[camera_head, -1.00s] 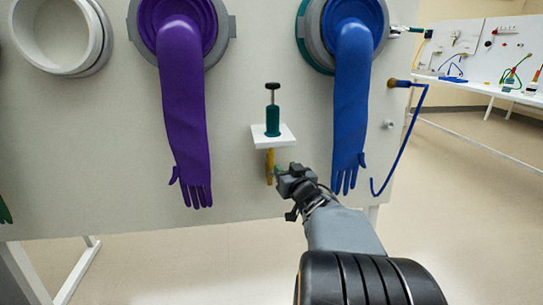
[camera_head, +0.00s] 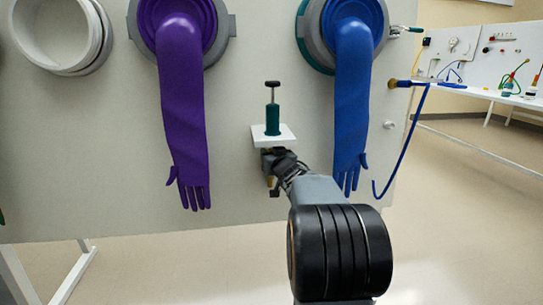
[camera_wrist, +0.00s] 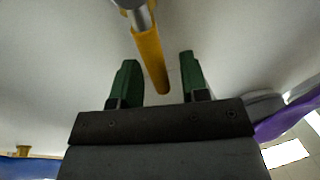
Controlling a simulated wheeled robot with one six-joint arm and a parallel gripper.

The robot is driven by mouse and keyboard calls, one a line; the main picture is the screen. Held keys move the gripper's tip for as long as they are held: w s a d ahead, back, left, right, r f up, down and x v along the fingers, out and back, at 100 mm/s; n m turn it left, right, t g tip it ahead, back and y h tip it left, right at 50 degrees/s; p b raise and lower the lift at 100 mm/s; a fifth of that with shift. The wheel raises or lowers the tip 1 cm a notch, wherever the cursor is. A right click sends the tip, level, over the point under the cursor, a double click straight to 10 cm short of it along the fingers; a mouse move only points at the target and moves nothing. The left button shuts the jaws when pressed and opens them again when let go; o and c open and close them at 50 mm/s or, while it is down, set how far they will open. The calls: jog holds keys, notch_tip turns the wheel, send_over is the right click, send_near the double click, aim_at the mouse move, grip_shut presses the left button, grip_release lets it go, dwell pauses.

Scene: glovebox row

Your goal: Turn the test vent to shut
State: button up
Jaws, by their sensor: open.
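The yellow lever (camera_wrist: 150,55), seemingly the test vent's handle, runs from a grey pivot (camera_wrist: 135,8) at the top of the wrist view. Its free end lies between the two green fingers of my gripper (camera_wrist: 162,80), with a gap on both sides. My gripper is open. In the camera_head view my gripper (camera_head: 272,178) is just under the small white shelf (camera_head: 262,141) on the panel. There, most of the lever is hidden behind my gripper, with only a small yellowish bit showing.
A green plunger device (camera_head: 272,122) stands on the shelf. A purple glove (camera_head: 182,100) hangs to the left and a blue glove (camera_head: 350,100) to the right, close to my arm. A blue hose (camera_head: 408,140) hangs further right. The floor is clear below.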

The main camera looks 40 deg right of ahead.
grip_shut()
dwell(0.3)
dwell(0.4)
